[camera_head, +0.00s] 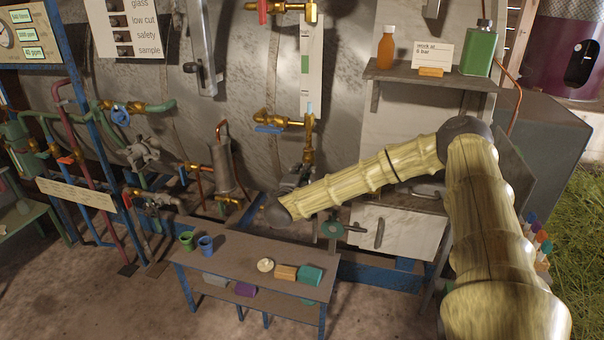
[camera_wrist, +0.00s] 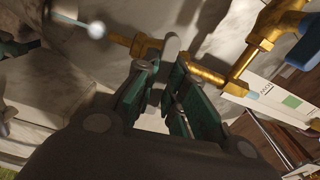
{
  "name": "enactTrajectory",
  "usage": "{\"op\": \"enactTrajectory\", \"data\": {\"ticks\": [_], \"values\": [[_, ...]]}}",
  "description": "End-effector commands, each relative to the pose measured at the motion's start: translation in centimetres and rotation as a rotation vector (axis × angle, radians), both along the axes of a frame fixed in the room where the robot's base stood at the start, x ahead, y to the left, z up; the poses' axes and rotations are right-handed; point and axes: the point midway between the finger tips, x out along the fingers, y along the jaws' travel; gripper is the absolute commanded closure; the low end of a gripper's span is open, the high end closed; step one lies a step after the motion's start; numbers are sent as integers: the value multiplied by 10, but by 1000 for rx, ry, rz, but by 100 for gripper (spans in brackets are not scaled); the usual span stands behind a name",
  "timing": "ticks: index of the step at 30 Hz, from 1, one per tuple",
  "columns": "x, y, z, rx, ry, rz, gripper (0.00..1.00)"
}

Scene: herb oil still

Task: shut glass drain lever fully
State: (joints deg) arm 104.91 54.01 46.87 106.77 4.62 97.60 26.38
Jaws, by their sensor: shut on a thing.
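In the wrist view my gripper (camera_wrist: 163,72) has its two dark green fingers closed around a pale grey lever (camera_wrist: 172,46). I take this as the glass drain lever; it sits beside a brass fitting (camera_wrist: 147,47). The part between the fingers is largely hidden. In the head view the brass drain pipe (camera_head: 308,150) hangs below the sight glass board (camera_head: 311,75). My gripper (camera_head: 293,178) is small and dark there, at the pipe's foot, and the lever cannot be made out.
A brass valve with a blue handle (camera_head: 268,129) is just above left. A low bench (camera_head: 235,262) with cups and small blocks stands in front. A shelf (camera_head: 425,77) with bottles is at the right, above a white cabinet (camera_head: 395,232). Pipes crowd the left.

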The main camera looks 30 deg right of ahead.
Motion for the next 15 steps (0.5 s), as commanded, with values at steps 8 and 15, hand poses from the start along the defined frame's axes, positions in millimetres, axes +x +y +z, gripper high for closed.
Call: {"op": "enactTrajectory", "data": {"ticks": [8, 15], "values": [[0, 0, -5, 72, -84, 1, 100], [0, 0, -2, 98, -111, 0, 100]]}}
